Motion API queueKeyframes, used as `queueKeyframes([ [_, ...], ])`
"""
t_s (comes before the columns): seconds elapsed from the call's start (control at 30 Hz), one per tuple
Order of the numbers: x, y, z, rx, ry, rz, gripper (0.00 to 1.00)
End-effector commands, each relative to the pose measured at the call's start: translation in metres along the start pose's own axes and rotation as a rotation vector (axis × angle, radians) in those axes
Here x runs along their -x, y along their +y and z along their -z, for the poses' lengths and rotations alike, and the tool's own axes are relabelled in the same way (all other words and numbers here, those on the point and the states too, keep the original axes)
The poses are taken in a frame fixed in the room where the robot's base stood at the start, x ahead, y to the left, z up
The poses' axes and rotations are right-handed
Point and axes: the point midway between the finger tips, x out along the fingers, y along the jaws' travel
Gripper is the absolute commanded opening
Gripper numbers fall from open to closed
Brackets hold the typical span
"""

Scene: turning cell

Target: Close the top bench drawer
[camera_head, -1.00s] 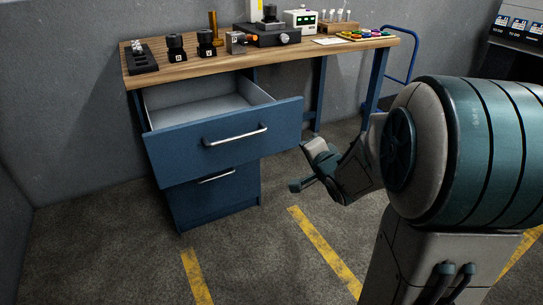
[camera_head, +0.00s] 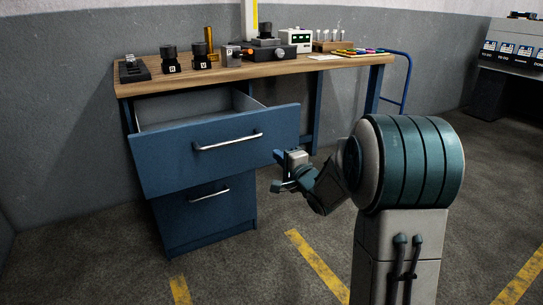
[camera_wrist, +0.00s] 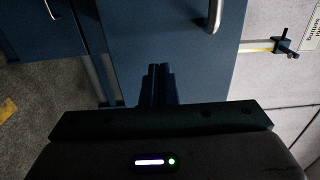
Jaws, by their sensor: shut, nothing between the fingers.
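The top bench drawer (camera_head: 180,163) is pulled well out under the bench top, with its pale inside showing. Its blue front carries a silver bar handle (camera_head: 228,141). In the wrist view the blue front (camera_wrist: 180,50) fills the middle, with part of the handle (camera_wrist: 215,14) at the top. My gripper (camera_head: 279,171) is at the right end of the drawer front in the head view. In the wrist view its fingers (camera_wrist: 159,72) are together and empty, pointing at the blue front. I cannot tell whether they touch it.
The lower drawer (camera_head: 205,210) is shut. The wooden bench top (camera_head: 230,72) holds black holders, a gauge stand and a small meter (camera_head: 298,40). A blue cart handle (camera_head: 405,80) stands at the right. The floor in front is clear, with yellow lines (camera_head: 318,262).

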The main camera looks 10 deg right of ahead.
Motion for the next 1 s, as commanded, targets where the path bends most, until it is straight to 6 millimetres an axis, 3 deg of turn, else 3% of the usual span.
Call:
queueKeyframes([
  [0.1, -0.021, 0.003, -0.001, 0.0, -0.001, 0.002, 0.0],
  [0.3, -0.043, 0.002, 0.0, 0.0, 0.001, 0.001, 0.0],
  [1.0, -0.058, -0.002, -0.001, -0.001, 0.0, -0.001, 0.0],
])
